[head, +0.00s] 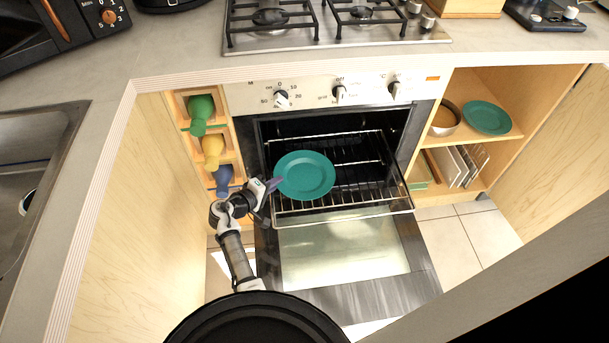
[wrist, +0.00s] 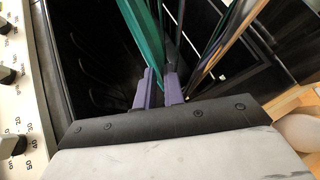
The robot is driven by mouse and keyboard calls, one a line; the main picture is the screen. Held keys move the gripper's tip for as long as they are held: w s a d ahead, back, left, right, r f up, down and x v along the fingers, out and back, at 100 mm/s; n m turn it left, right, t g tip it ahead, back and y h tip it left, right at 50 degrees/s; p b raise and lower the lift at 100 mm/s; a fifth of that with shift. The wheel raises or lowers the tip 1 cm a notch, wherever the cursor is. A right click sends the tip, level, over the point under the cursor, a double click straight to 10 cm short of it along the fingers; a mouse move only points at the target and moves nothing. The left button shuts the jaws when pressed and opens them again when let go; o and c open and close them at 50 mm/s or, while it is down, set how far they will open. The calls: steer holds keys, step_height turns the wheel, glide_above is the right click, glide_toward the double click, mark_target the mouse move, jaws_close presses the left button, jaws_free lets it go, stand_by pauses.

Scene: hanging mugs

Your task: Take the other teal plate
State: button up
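One teal plate (head: 304,175) is at the open oven, over the front of the wire rack, its round face towards the head camera. My gripper (head: 274,185) is at its left edge. In the wrist view the plate (wrist: 143,35) is seen nearly edge-on and runs down to the purple fingers (wrist: 160,84). The fingers are close together with the plate's rim between them; the exact contact is hard to see. A second teal plate (head: 487,117) lies on the upper shelf of the right cabinet, well away from my gripper.
The oven door (head: 345,250) is down and the rack (head: 380,205) is pulled partly out. A bowl (head: 446,118) stands beside the shelf plate. Coloured items in cubbies (head: 212,150) are close to my arm on the left.

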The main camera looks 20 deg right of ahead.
jaws_close()
steer(key=shift+r, duration=0.1)
